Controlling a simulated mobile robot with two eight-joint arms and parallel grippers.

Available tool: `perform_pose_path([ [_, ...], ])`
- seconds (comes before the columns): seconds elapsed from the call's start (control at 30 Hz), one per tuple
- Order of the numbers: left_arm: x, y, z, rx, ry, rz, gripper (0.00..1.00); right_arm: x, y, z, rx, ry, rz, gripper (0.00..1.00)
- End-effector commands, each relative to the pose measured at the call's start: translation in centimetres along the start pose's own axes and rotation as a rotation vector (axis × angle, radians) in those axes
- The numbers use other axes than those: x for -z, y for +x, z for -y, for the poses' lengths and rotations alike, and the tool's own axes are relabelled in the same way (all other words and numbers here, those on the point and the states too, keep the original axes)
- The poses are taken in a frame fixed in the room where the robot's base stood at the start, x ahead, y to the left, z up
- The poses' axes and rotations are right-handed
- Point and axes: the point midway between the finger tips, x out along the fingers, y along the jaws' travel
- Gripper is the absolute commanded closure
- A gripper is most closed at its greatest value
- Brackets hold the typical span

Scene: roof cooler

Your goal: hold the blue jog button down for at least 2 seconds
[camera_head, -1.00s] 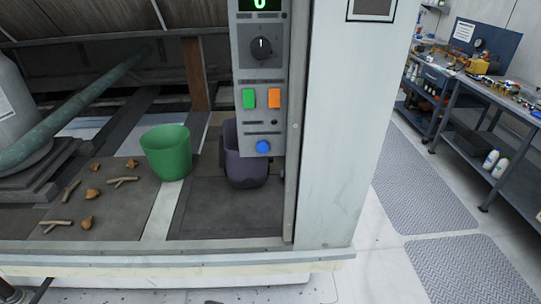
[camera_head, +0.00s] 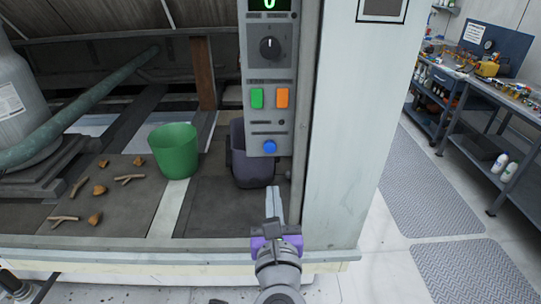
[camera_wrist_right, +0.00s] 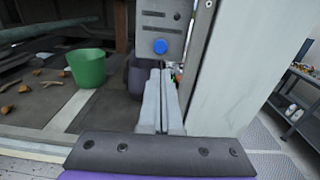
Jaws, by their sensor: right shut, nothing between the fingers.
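The blue jog button (camera_head: 269,147) is a round blue knob at the bottom of a grey control panel (camera_head: 285,75). It also shows in the right wrist view (camera_wrist_right: 160,46), just above and beyond the fingertips. My right gripper (camera_head: 274,190) is shut and empty, its fingers pointing up toward the panel from below the button. In the head view there is a gap between the fingertips and the button. The right wrist view also shows the closed fingers (camera_wrist_right: 159,72). My left gripper does not show.
The panel also has a green button (camera_head: 256,98), an orange button (camera_head: 282,98) and a dark dial (camera_head: 270,47). A pale post (camera_head: 350,130) stands right of it. A dark bin (camera_head: 250,172) stands behind; a green bucket (camera_head: 174,152), twigs and brown lumps lie left.

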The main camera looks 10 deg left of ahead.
Motion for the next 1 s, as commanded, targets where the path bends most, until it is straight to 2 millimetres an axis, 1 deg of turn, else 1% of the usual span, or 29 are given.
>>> perform_pose_path([
  [0.07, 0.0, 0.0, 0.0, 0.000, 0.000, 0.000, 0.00, 0.0, 0.0, -0.1, 0.007, 0.024, -0.004, 1.00],
  [0.33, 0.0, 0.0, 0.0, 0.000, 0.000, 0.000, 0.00, 0.0, 0.0, 0.0, 0.007, 0.020, -0.003, 1.00],
  [0.47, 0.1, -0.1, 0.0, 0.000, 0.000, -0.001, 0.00, 0.0, 0.8, 0.0, 0.008, 0.019, -0.003, 1.00],
  [0.57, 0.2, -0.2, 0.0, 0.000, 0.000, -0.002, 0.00, -0.1, 2.2, 0.1, 0.009, 0.018, -0.002, 1.00],
  [0.9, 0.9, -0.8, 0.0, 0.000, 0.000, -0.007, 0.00, -0.1, 9.2, 0.1, 0.009, 0.016, -0.001, 1.00],
  [1.0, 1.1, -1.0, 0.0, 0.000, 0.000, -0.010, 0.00, -0.1, 10.9, 0.1, 0.007, 0.017, -0.001, 1.00],
])
